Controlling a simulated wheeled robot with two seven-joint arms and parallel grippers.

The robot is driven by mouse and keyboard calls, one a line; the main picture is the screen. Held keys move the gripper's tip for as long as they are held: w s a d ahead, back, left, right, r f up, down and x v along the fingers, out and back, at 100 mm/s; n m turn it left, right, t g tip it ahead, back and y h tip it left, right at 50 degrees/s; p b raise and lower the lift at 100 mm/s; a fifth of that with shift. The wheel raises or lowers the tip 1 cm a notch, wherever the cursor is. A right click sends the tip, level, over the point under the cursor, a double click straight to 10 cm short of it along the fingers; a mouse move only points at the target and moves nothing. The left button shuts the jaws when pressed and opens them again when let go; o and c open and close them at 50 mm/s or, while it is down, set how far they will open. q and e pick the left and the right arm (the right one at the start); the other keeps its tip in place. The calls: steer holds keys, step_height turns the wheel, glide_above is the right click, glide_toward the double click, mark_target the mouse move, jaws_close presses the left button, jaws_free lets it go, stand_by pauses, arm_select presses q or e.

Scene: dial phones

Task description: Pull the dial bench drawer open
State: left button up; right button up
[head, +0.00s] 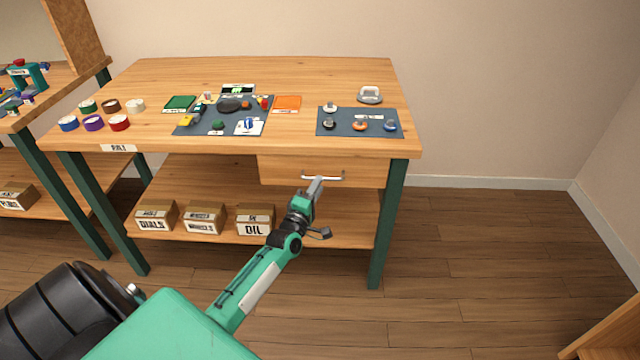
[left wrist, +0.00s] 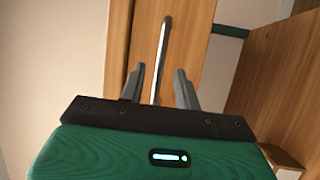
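The dial bench (head: 220,75) has a wooden drawer (head: 285,170) under the right part of its top. The drawer front looks flush with the bench, so the drawer appears shut. A curved metal handle (head: 335,178) is on its front. My left gripper (head: 314,188) is at the handle's left part. In the left wrist view, my left gripper (left wrist: 159,85) has its two fingers apart, with the handle bar (left wrist: 163,45) running between them. A gap shows on both sides of the bar. My right gripper is not in view.
Labelled boxes (head: 205,218) sit on the lower shelf. A green bench leg (head: 387,230) stands right of the drawer. The floor (head: 480,260) to the right is clear.

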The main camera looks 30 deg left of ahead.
arm_select(q)
steer(key=shift+x, duration=1.2)
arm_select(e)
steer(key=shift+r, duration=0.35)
arm_select(q)
steer(key=shift+c, duration=0.2)
jaws_close()
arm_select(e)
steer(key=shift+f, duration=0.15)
arm_select(q)
steer(key=shift+d, duration=0.1)
